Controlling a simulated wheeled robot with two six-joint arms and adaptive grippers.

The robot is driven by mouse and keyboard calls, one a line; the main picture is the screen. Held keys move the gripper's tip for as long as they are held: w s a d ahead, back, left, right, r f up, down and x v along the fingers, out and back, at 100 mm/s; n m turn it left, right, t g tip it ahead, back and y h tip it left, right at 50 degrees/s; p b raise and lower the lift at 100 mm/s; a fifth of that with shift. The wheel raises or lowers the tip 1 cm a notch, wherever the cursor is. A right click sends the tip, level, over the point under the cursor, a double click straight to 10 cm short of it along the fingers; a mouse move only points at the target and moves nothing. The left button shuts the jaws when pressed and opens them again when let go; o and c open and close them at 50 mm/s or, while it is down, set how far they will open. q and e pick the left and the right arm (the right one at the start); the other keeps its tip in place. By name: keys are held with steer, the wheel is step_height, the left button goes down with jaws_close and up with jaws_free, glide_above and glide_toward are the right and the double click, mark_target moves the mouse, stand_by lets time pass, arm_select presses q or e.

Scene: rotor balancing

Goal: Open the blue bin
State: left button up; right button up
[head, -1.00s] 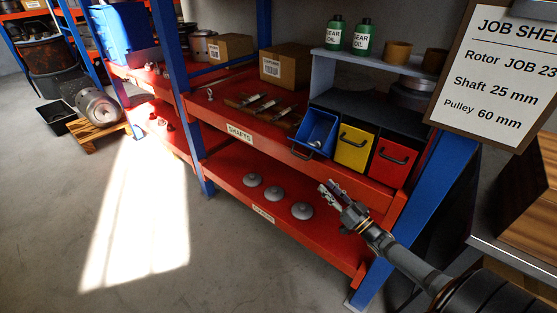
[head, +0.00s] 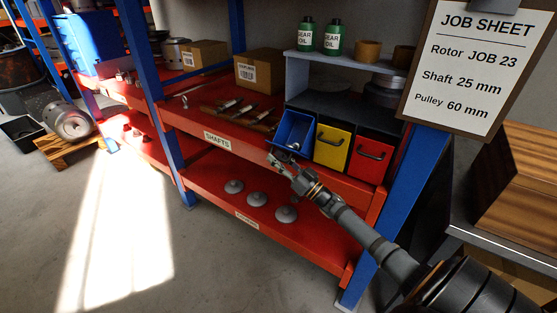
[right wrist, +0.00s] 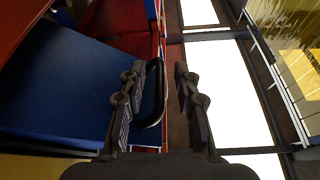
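The blue bin (head: 293,129) is the leftmost of three bins on the red shelf. Its front is tilted outward and its inside shows, with a small grey part in it. Beside it are a yellow bin (head: 331,146) and a red bin (head: 370,158), both upright. My right gripper (head: 277,161) is at the blue bin's lower front edge. In the right wrist view its fingers (right wrist: 157,82) are apart, with the dark handle (right wrist: 154,97) of the blue bin (right wrist: 70,85) between them, nearer the left finger. My left gripper is out of view.
Several grey discs (head: 257,199) sit on the lower shelf below my right arm. Shafts (head: 240,108) lie on a holder left of the bins. Green oil bottles (head: 333,37) stand above. A blue post (head: 400,200) and the job sheet (head: 475,65) are at the right.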

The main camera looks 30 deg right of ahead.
steer(key=shift+c, duration=0.3)
jaws_close()
steer(key=shift+w+d+r+m+h+p, duration=0.15)
steer(key=shift+r+m+h+p, duration=0.15)
steer(key=shift+r+m+p, duration=0.65)
steer(key=shift+w+d+m+h+p, duration=0.1)
steer(key=shift+d+m+h+p, duration=0.3)
steer(key=shift+m+p, duration=0.15)
steer(key=shift+o, duration=0.3)
jaws_free()
steer(key=v, duration=1.2)
